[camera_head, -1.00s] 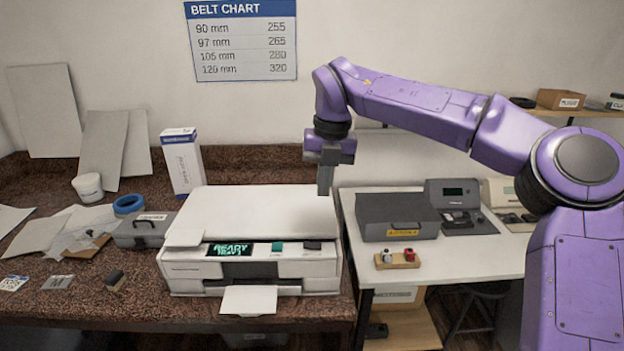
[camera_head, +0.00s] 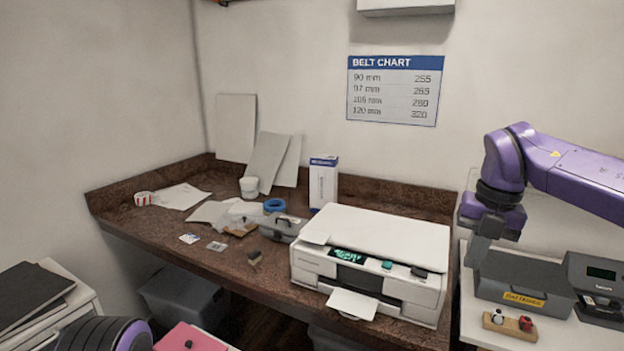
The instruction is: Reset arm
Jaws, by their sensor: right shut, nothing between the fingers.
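My right arm, purple, comes in from the right edge. My left gripper is out of view; only a purple and black part of my body shows at the bottom left.
The brown speckled counter (camera_head: 125,205) holds sheets, a blue tape roll (camera_head: 274,205), a small grey case (camera_head: 284,228) and a white box (camera_head: 323,182). The white side table (camera_head: 466,318) bears a wooden block (camera_head: 509,326) with two small knobs. A pink item (camera_head: 190,340) lies at the bottom.

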